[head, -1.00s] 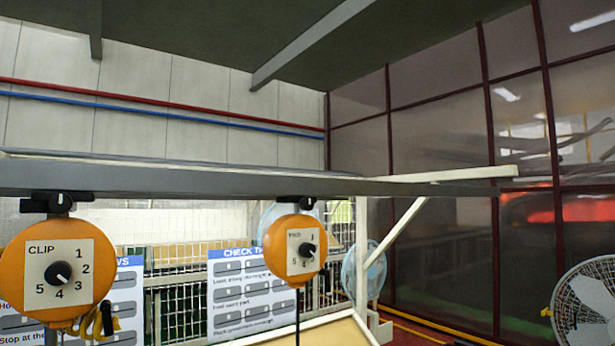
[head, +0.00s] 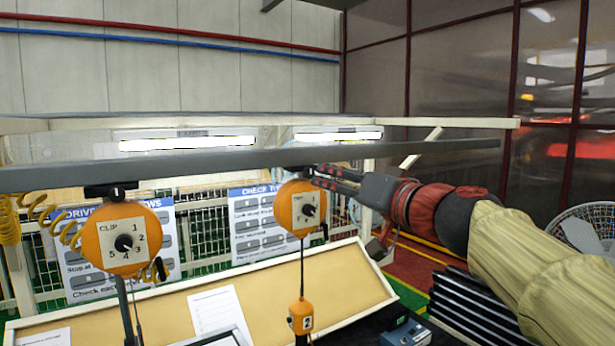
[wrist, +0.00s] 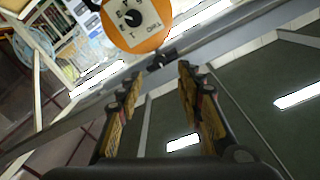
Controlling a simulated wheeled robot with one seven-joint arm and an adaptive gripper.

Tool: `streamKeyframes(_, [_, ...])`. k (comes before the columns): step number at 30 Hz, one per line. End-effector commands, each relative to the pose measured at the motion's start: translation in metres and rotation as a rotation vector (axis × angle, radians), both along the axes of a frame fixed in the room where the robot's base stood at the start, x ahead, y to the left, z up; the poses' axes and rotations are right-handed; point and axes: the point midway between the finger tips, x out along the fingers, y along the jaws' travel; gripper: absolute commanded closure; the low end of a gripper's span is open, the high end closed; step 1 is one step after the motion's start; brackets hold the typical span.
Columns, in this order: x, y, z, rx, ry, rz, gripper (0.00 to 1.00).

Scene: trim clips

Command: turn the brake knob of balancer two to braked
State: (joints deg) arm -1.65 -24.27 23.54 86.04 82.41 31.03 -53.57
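Two orange round balancers hang from a grey rail. The right balancer (head: 286,219) has a white plate with a black numbered dial, and a small orange block marked 2 (head: 301,312) hangs below it. A black knob-like part sits on its top at the rail; it shows in the wrist view (wrist: 158,61), but its setting is too small to read. My gripper (head: 320,177) is at the upper right of this balancer. In the wrist view its fingers (wrist: 161,74) are apart, with the black part just beyond the gap. I cannot tell whether they touch it.
The left balancer (head: 102,243), marked CLIP, hangs apart from my gripper. The rail (head: 230,161) runs just above the balancers. Below is a tan slanted board (head: 260,284) with a paper sheet. Posters and a mesh fence stand behind.

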Motion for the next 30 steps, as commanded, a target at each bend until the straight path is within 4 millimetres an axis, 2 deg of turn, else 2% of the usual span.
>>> streamKeyframes(5, [0.014,0.010,0.001,-0.008,-0.002,0.004,0.63])
streamKeyframes(15, [0.055,0.036,0.001,-0.008,-0.002,0.003,0.63])
streamKeyframes(21, [0.064,0.042,0.000,-0.009,-0.003,0.002,0.63])
streamKeyframes(28, [0.065,0.042,0.000,-0.009,-0.003,0.001,0.63])
streamKeyframes(30, [0.065,0.042,0.000,-0.009,-0.003,0.001,0.67])
